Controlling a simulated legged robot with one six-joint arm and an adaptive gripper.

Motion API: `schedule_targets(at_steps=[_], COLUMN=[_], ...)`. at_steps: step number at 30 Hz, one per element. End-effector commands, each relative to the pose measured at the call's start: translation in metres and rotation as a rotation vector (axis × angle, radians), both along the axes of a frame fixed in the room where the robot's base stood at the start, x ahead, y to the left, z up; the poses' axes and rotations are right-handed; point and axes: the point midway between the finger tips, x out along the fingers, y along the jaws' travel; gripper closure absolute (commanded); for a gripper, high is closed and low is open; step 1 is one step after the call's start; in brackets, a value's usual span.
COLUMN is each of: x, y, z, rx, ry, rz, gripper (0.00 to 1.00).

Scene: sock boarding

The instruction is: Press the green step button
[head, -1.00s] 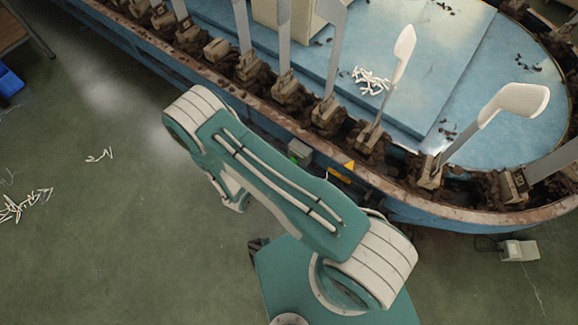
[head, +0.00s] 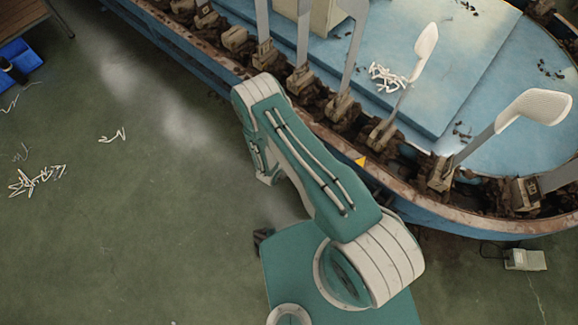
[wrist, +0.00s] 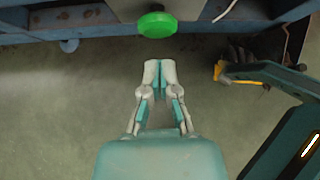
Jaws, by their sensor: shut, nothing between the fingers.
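The green step button (wrist: 156,25) shows in the wrist view as a round green cap in front of the blue machine side, near the top middle. My gripper (wrist: 160,66) is shut and empty. In the wrist view its fingertips point toward the button and lie a little below it, with a gap of floor between them in the picture. In the head view the button and my gripper are hidden, and only my arm shows beside the machine.
The long blue boarding machine (head: 470,226) with upright leg forms runs along the top and right. White socks cover two forms (head: 536,106). A grey pedal box (head: 525,260) stands on the floor at right.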

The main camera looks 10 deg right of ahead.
Motion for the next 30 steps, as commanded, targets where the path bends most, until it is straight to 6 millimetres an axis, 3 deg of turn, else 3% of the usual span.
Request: schedule_targets(at_steps=[4, 17, 24, 30], x=[0.009, 0.012, 0.024, 0.027], y=[-0.012, -0.016, -0.033, -0.036], z=[0.0, 0.0, 0.0, 0.001], rx=[0.0, 0.0, 0.0, 0.0], ry=[0.001, 0.001, 0.0, -0.005], rz=[-0.002, 0.001, -0.003, -0.002], gripper=[1.0, 1.0, 1.0, 1.0])
